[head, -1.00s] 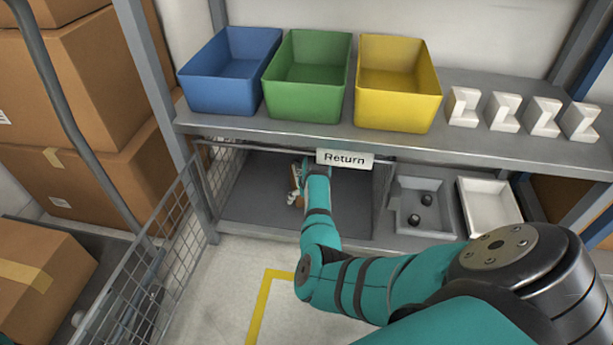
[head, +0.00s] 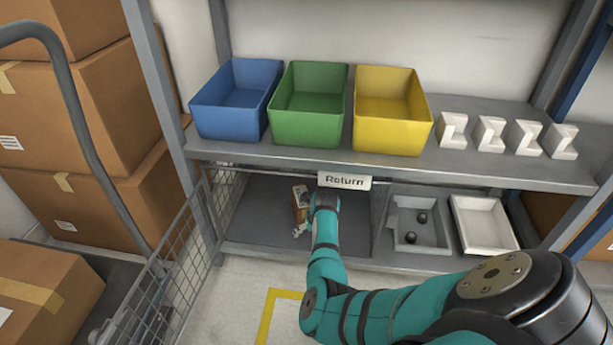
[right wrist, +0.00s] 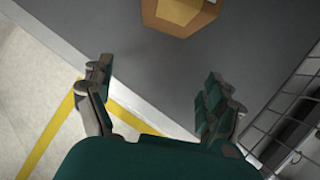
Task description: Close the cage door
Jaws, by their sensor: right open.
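The wire-mesh cage door (head: 168,272) stands open at the left of the lower bay, swung out toward me. The cage (head: 262,222) is the grey-floored bay under the "Return" sign (head: 344,182). My right arm reaches into its opening; in the head view the arm largely hides the gripper. In the right wrist view my right gripper (right wrist: 160,75) is open, with nothing between its fingers. An orange-brown object (right wrist: 180,12) lies on the grey floor beyond the fingertips. Wire mesh (right wrist: 290,130) shows at the right of that view. My left gripper is out of view.
Blue (head: 232,105), green (head: 308,110) and yellow (head: 392,115) bins and several white blocks stand on the upper shelf. A grey tray with dark balls (head: 405,235) and a white tray (head: 484,222) sit right of the cage. Cardboard boxes (head: 85,115) and a cart handle stand left.

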